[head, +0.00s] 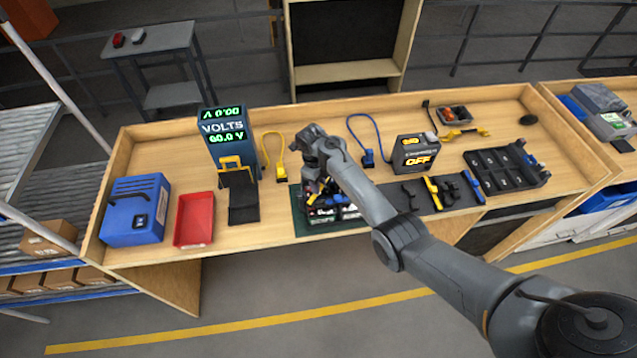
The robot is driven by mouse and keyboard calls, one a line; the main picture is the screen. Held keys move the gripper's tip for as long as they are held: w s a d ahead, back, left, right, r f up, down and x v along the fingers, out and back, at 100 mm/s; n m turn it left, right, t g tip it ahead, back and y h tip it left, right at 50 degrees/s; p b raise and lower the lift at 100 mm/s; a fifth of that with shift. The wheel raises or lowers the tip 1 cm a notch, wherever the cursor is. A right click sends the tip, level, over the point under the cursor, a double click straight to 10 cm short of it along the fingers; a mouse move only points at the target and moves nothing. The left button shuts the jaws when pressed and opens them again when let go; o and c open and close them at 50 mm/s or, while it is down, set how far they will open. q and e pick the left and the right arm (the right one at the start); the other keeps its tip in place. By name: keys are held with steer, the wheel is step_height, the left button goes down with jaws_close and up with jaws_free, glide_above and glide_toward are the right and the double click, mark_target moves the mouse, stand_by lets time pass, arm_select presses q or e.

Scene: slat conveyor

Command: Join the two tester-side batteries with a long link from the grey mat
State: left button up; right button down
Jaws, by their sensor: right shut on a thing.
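Dark batteries (322,212) with white labels stand on a green mat (300,222) at the middle of the bench, partly hidden by my right arm. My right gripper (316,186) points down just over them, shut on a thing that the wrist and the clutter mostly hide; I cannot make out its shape. The grey mat (462,202) lies to the right, with black (410,190), yellow (432,190) and blue (473,186) pieces on it. The volts tester (222,145) stands to the left and reads 00.0. My left gripper is not in view.
A red tray (194,220) and a blue box (137,210) stand at the left. A yellow lead (281,170) and a blue lead (368,158) lie behind the batteries. A box reading OFF (415,153) and a black tray (503,170) stand right.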

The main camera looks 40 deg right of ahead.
steer(key=shift+f+b, duration=0.4)
steer(key=shift+f, duration=0.25)
steer(key=shift+f+b, duration=0.3)
steer(key=shift+f, duration=0.2)
steer(key=c, duration=0.8)
jaws_free()
steer(key=shift+r, duration=0.1)
steer(key=shift+w+a+r+b, duration=0.1)
steer(key=shift+w+r+b, duration=0.1)
steer(key=shift+r, duration=1.55)
steer(key=shift+w+a+r+b, duration=0.1)
steer(key=shift+w+r+b, duration=0.15)
steer(key=shift+r, duration=1.5)
steer(key=shift+w+a+r+b, duration=0.1)
steer(key=shift+w+r+b, duration=0.1)
steer(key=shift+r, duration=1.55)
